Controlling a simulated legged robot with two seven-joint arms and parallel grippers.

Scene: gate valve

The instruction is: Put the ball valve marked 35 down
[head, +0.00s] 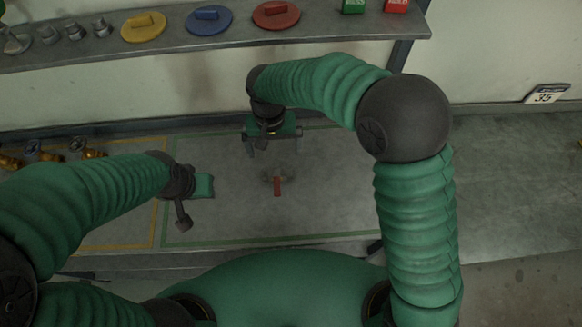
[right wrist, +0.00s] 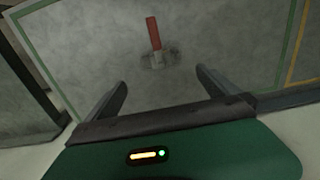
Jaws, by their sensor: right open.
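The ball valve (head: 277,184) has a red lever and a small grey body. It rests on the grey table top (head: 330,200) inside the green outline. In the right wrist view the valve (right wrist: 155,46) lies beyond the fingertips, with its red lever pointing away from the gripper. My right gripper (head: 260,150) is open and empty, above the table and up and left of the valve. Its two fingers (right wrist: 160,85) are spread, with clear space between them. My left gripper (head: 185,217) hangs over the table left of the valve; its jaw opening is not clear.
A shelf (head: 330,32) along the wall holds yellow (head: 143,26), blue (head: 209,19) and red (head: 276,14) discs. Brass fittings (head: 85,149) stand at the table's left. The table right of the valve is clear.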

